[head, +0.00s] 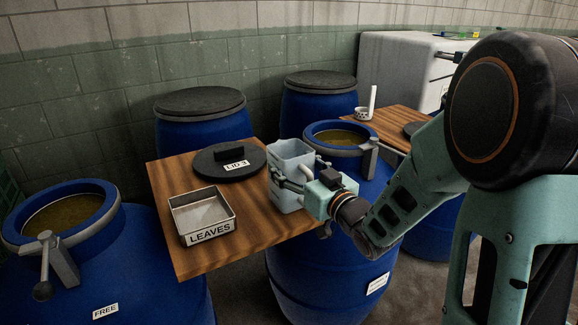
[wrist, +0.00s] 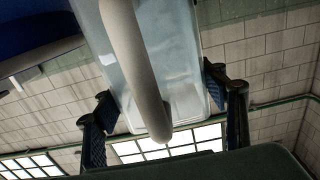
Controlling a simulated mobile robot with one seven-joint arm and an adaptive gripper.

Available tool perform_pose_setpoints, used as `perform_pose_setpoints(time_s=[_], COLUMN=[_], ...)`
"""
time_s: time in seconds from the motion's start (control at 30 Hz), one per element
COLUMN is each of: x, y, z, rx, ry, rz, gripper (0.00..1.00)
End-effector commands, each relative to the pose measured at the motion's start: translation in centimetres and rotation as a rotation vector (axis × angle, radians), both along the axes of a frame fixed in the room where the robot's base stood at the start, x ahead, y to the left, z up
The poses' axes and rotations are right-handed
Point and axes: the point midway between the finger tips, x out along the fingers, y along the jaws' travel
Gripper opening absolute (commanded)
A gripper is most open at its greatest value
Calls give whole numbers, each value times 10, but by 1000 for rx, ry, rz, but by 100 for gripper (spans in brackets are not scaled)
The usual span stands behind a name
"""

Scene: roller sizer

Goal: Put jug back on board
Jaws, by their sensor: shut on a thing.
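A pale translucent jug (head: 290,160) is upright at the right edge of the wooden board (head: 190,262) in the head view. My gripper (head: 288,184) is shut on the jug from the right side. In the wrist view the jug (wrist: 180,60) fills the middle, its curved handle (wrist: 135,60) towards the camera. The gripper fingers (wrist: 160,118) stand on both sides of it. I cannot tell whether the jug's base touches the board; its lower part is at the board's edge.
A metal tray labelled LEAVES (head: 203,213) and a black lid labelled LID 3 (head: 218,167) lie on the board. An open blue barrel (head: 340,128) stands right behind the jug, another (head: 30,255) at left. A white cup (head: 363,114) stands on a second board. The board's front is bare.

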Motion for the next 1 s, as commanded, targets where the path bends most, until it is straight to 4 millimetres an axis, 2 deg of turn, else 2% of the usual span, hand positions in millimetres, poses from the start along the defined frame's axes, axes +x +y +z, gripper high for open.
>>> perform_pose_setpoints(time_s=[0.47,0.5,0.63,1.0], x=[-2,-2,-2,-2], y=[-2,-1,-1,-1], z=[-6,-5,-5,-2], rx=[0,0,1,1], ry=[-2,-1,-1,-1], rz=[1,1,1,1], gripper=[17,68,82,83])
